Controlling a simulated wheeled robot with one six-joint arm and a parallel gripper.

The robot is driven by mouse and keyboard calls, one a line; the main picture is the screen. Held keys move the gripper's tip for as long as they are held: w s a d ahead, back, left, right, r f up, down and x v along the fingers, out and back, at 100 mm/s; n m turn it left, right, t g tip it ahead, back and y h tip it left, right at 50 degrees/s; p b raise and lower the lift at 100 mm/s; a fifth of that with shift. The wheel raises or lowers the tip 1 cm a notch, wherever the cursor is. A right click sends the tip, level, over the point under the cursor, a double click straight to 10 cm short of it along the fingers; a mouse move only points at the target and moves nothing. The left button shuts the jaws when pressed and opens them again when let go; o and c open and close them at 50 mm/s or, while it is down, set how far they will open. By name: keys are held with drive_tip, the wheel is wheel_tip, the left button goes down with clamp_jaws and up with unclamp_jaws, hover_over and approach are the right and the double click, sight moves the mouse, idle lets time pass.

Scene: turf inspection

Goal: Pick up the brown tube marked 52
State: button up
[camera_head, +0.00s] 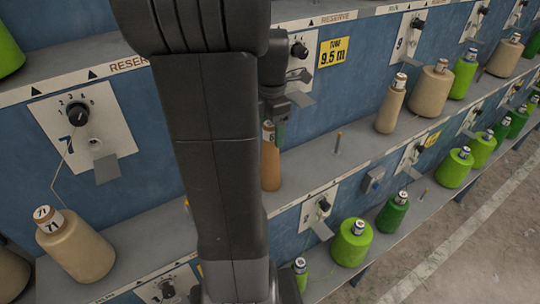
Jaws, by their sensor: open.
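An orange-brown tube (271,168) stands on the middle shelf, partly hidden behind my arm. Its pale top label is partly covered, and I cannot read its number. My gripper (275,122) is just above and around the top of this tube, mostly hidden by my arm. It is open; I cannot tell whether it touches the tube. A slim tan-brown tube (390,107) stands upright farther right on the same shelf, its label too small to read. No number 52 can be read.
A tan cone marked 71 (76,246) stands at lower left. Wider tan cones (431,91) and green cones (352,243) line the shelves. A bare peg (339,142) stands right of the orange-brown tube. Knob panels (84,137) with jutting grey plates line the blue wall.

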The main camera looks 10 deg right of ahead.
sight(270, 157)
wheel_tip(270, 157, down, 3)
drive_tip(key=shift+a+f, duration=0.1)
drive_tip(key=shift+f, duration=0.1)
drive_tip(key=shift+c, duration=0.2)
drive_tip(key=c, duration=1.3)
